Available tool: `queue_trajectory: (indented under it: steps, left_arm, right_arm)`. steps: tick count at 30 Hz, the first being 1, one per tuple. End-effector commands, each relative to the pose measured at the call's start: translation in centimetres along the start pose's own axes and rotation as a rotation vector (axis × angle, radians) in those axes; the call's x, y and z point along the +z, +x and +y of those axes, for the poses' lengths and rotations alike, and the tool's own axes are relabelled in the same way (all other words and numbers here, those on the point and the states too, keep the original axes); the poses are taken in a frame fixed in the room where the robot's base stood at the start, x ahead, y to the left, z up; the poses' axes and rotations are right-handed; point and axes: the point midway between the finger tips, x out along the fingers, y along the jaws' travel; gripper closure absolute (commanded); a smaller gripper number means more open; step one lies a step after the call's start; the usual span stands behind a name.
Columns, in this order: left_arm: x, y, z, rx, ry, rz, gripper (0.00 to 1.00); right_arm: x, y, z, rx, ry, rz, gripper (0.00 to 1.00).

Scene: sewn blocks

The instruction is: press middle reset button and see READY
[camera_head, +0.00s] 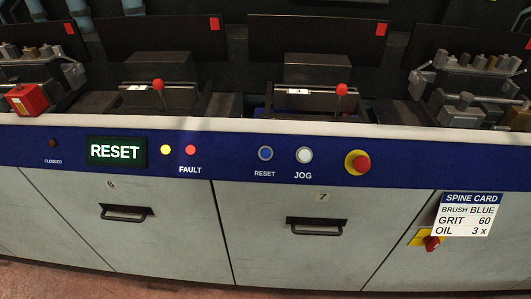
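The blue RESET button (265,153) is on the blue panel strip, left of the white JOG button (304,155). The dark display (115,151) on the left of the strip reads "RESET" in white letters on dark green. A yellow lamp (166,150) and a red FAULT lamp (190,150) look lit between the display and the button. A dim lamp labelled like "CLOGGED" (52,143) is at the far left. Neither of my grippers is in view.
A red emergency knob on a yellow base (357,163) is right of JOG. A spine card (468,214) hangs over the right cabinet near a red-and-yellow switch (430,241). Red-knobbed levers (158,85) stand behind the pale ledge (230,125). Drawer handles (317,226) are below.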

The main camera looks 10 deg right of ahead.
Motion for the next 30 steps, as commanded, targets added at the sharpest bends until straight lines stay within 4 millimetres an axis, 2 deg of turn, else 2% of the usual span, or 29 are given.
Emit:
queue_trajectory:
  steps: [1, 4, 5, 30]
  left_arm:
    - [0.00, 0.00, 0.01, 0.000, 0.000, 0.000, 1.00]
    - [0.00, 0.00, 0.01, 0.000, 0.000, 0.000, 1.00]
    - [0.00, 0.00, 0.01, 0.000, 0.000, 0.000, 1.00]
    - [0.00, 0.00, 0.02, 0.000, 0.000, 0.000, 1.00]
  right_arm:
    - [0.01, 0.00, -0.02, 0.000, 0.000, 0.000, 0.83]
    - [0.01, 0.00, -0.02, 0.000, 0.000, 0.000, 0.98]
    - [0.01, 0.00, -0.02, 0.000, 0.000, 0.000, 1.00]
    - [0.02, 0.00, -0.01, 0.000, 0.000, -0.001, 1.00]
